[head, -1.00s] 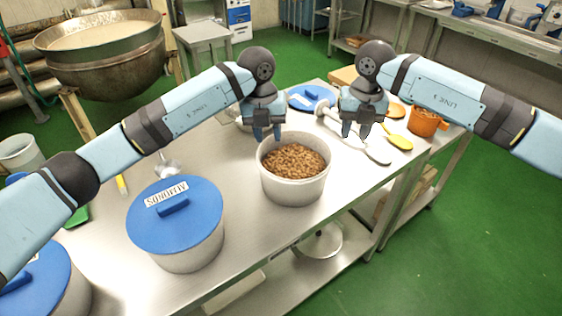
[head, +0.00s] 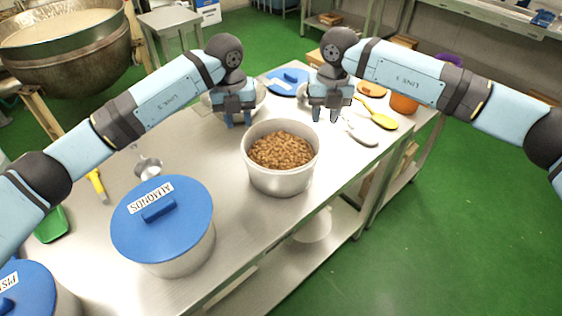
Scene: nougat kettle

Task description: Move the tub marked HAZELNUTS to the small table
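An open white tub (head: 280,178) full of brown nuts stands on the steel worktable; no marking shows on its visible side. A blue lid (head: 289,80) with a white label, too small to read, lies flat behind it. My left gripper (head: 239,121) is open and empty, above and behind the tub's left rim. My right gripper (head: 326,116) is open and empty, above and behind its right rim. Neither appears to touch the tub. A small grey table (head: 172,19) stands at the back left, its top bare.
A lidded tub marked ALMONDS (head: 163,222) stands front left, with another blue-lidded tub (head: 25,290) at the corner. A metal bowl (head: 215,98), a scoop (head: 148,167), spoons (head: 378,117) and an orange container (head: 404,103) share the worktable (head: 240,225). A large kettle (head: 70,65) stands at left.

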